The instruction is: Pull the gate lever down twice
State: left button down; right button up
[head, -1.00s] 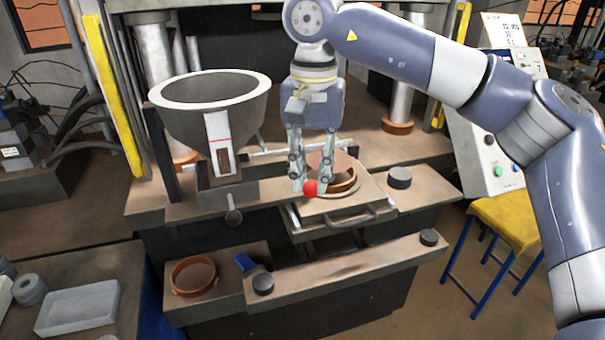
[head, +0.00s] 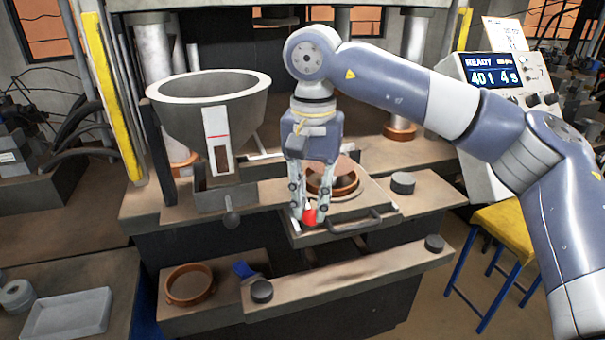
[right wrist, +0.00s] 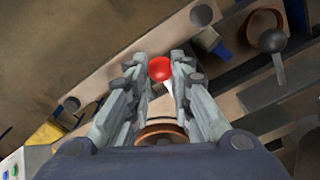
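My right gripper (head: 309,218) has its two fingers closed on either side of a red ball knob (head: 310,217), in front of the press plate. In the right wrist view the red knob (right wrist: 160,69) sits between the fingertips, with a short pale shaft behind it; where the shaft leads is hidden. A grey hopper (head: 208,110) stands to the left. A dark ball-ended lever (head: 232,219) hangs under its outlet, apart from my gripper. It also shows in the right wrist view (right wrist: 272,41). My left gripper is out of view.
A plate with a handle (head: 355,222) and a brown ring (head: 340,184) lie just beside the fingers. Another ring (head: 189,285) sits on the lower left shelf. A control panel (head: 492,72) reads READY. A yellow stool (head: 510,228) stands at right.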

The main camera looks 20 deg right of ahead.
jog(key=shift+f, duration=0.1)
dwell(0.3)
notch_tip(320, 180, up, 10)
jog(key=p, duration=0.8)
jog(key=shift+d, duration=0.1)
dwell(0.4)
